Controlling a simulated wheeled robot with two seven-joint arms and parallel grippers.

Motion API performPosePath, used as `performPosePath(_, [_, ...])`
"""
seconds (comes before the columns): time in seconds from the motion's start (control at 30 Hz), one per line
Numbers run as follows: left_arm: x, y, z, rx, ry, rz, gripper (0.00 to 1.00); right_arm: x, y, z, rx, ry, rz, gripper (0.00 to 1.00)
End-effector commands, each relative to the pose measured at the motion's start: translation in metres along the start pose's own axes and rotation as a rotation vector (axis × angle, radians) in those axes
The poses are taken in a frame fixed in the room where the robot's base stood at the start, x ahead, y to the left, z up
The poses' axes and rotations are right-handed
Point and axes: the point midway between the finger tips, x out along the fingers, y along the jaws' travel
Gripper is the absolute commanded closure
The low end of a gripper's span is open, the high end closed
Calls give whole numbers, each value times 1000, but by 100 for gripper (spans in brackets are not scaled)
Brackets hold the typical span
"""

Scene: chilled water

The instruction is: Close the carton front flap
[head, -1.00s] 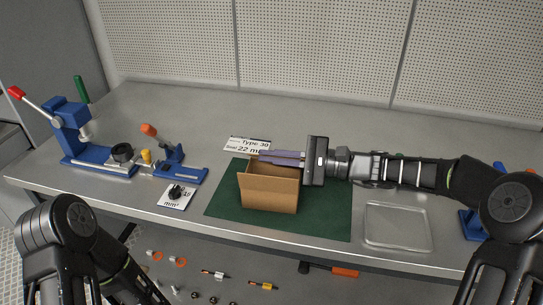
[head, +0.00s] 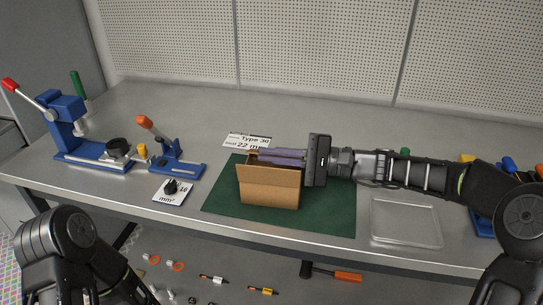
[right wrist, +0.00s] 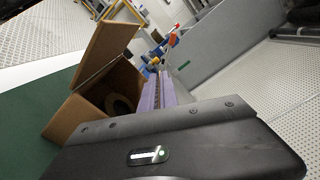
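The open brown carton (head: 270,193) stands on the green mat (head: 225,208). Its front flap (head: 268,174) stands up along the near top edge, not folded over the opening. The right wrist view shows the flap (right wrist: 108,42) raised and a ring-shaped thing (right wrist: 121,104) inside the carton. My right gripper (head: 262,156) reaches in from the right, its purple fingers level over the carton's top, behind the flap. The fingers (right wrist: 158,88) lie close together, apparently with nothing between them. Whether they touch the carton is unclear. My left arm shows at bottom left; its gripper is out of frame.
A label card (head: 247,141) lies behind the mat. A clear tray (head: 406,222) lies right of it. A blue lever press (head: 70,125), a smaller blue clamp tool (head: 177,160) and a card with a black knob (head: 172,190) are at left.

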Motion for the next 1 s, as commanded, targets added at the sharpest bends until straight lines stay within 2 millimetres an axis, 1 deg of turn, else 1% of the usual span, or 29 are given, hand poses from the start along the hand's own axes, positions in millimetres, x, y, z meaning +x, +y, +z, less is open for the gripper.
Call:
performPosePath(0.07, [0,0,0,0,0,0,75,0,0,0,1,0,0,90])
performPosePath(0.3, [0,0,0,0,0,0,75,0,0,0,1,0,0,90])
performPosePath(0.43, [0,0,0,0,0,0,75,-6,0,0,0,1,0,90])
performPosePath(0.57, [2,-1,0,0,0,0,75,-22,0,-1,0,3,0,90])
performPosePath(0.8, [4,-2,0,0,0,0,75,-62,0,-1,0,4,-1,90])
performPosePath(0.9, [4,-2,0,0,0,0,75,-73,0,-1,0,2,0,90])
performPosePath(1.0, [4,-2,0,0,0,0,75,-78,0,0,0,0,0,90])
